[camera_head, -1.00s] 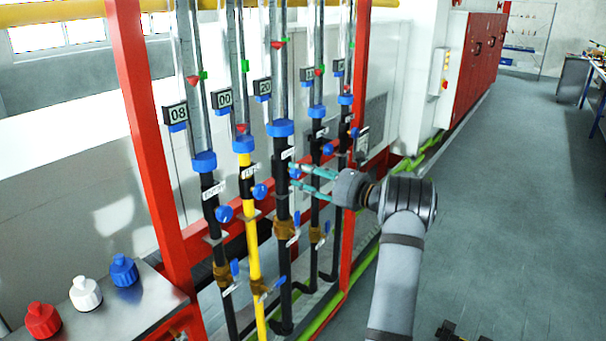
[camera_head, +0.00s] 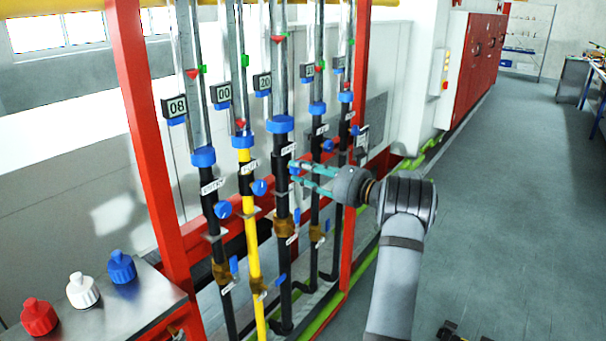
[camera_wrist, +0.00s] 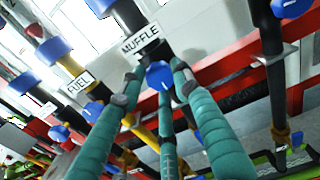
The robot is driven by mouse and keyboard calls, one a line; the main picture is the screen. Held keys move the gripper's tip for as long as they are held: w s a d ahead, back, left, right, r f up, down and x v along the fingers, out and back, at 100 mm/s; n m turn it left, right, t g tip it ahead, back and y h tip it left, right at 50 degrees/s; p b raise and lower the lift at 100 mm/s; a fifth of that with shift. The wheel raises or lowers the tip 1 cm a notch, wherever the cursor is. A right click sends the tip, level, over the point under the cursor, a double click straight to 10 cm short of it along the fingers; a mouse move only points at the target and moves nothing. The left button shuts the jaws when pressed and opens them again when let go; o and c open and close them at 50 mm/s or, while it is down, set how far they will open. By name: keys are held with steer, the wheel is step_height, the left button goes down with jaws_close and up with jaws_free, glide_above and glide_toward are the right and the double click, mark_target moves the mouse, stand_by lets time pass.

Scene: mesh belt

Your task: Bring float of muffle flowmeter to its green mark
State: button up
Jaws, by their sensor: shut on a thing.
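The muffle flowmeter is the middle glass tube (camera_head: 279,95) in the head view, with a "20" display (camera_head: 262,85). Its red float (camera_head: 277,39) sits high in the tube, close beside the small green mark (camera_head: 285,37); the exact offset is too small to tell. My gripper (camera_head: 296,176) is at the blue knob (camera_head: 295,169) on the black pipe below. In the wrist view the teal fingers (camera_wrist: 157,88) close around this blue knob (camera_wrist: 160,74), under the "MUFFLE" label (camera_wrist: 141,39). The fingers partly hide the knob and pipe.
Other flowmeter pipes stand close on both sides, including the yellow fuel pipe (camera_head: 250,205) with its own blue knob (camera_head: 260,187). Open floor (camera_head: 500,200) lies to the right. Three capped bottles stand on a metal table (camera_head: 150,300).

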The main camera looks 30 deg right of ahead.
steer(key=o, duration=1.2)
steer(key=shift+r, duration=0.1)
steer(key=shift+c, duration=0.2)
steer(key=v, duration=1.2)
steer(key=shift+w, duration=0.15)
steer(key=w+a+m+p, duration=0.1)
steer(key=w+a, duration=0.4)
steer(key=w, duration=0.4)
